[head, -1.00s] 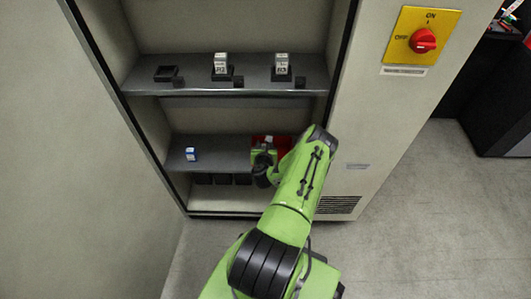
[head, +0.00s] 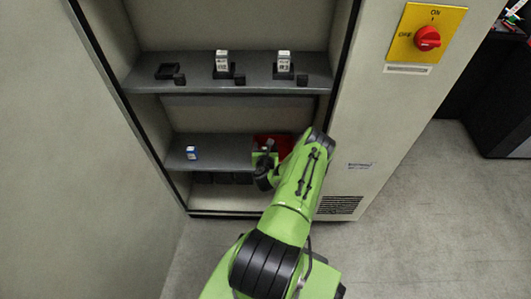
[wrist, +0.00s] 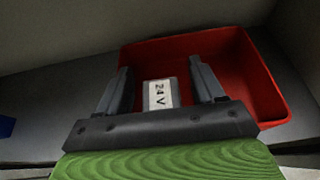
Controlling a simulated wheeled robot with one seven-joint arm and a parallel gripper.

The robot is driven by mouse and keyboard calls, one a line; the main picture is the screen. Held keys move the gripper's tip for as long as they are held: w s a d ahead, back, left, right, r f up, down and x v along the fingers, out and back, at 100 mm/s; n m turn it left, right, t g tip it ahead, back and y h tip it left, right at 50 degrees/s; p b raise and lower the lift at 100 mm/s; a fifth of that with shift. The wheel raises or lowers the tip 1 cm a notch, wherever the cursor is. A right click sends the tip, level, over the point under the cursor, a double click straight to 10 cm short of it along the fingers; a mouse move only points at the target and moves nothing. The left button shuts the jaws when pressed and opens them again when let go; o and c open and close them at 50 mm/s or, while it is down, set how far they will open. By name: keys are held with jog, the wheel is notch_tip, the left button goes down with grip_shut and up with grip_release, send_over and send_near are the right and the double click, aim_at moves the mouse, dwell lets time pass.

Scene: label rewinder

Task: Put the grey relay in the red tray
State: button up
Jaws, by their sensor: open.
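The red tray (head: 285,141) is on the lower shelf, partly hidden by my arm in the head view. In the wrist view the red tray (wrist: 262,84) lies under my fingers. A relay (wrist: 160,95) with a pale label reading "24 V" is inside the tray's outline, between my fingers; it looks like the grey relay, though its sides are hidden. My gripper (wrist: 164,82) is open, with a gap on each side of the relay. My gripper (head: 264,160) also shows at the tray in the head view.
A blue relay (head: 192,153) stands on the lower shelf to the left. The upper shelf (head: 205,86) carries two white-labelled relays (head: 222,62) in dark sockets and an empty dark socket (head: 167,71). Cabinet walls flank the shelves. The lower shelf is clear between blue relay and tray.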

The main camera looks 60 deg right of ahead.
jog(key=p+v, duration=1.2)
jog(key=shift+w, duration=0.1)
dwell(0.5)
